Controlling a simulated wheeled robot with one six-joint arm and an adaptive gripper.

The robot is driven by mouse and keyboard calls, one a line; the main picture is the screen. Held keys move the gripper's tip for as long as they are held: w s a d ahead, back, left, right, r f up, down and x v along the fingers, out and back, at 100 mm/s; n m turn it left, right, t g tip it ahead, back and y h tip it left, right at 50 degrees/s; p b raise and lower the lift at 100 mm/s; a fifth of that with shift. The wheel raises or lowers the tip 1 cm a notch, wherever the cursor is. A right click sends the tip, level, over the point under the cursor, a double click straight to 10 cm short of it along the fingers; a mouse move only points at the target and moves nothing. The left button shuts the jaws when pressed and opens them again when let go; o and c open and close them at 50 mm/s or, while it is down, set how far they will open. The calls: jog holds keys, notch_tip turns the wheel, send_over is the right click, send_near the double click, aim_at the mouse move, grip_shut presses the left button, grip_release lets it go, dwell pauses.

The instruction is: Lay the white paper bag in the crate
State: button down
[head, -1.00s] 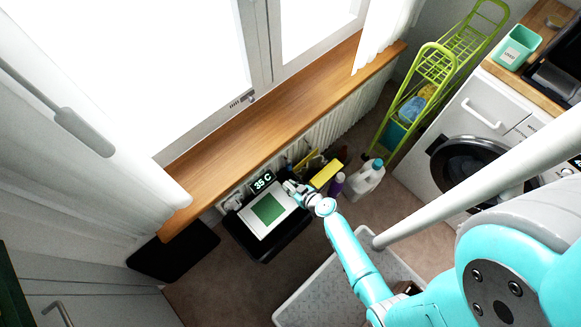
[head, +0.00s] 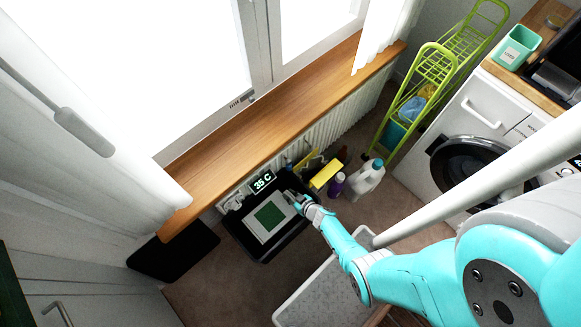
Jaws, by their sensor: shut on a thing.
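The white paper bag (head: 286,211) has a green square panel on its face. It lies flat, low within the black crate (head: 250,252) on the floor below the window sill. The crate's dark rim shows around it, but whether the bag touches the crate floor cannot be told. My gripper (head: 295,199) reaches in from the right and is shut on the bag's right edge. Its fingertips are small and partly hidden by the wrist.
A white jug (head: 367,179) and a purple bottle (head: 335,186) stand right of the crate. A yellow box (head: 327,174) stands behind. A dark mat (head: 174,250) lies left. A light grey speckled surface (head: 325,292) is under my arm. A radiator (head: 338,120) runs behind.

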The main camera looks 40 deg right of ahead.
jog(key=shift+w+f, duration=0.1)
jog(key=shift+f, duration=1.45)
jog(key=c, duration=0.9)
grip_release()
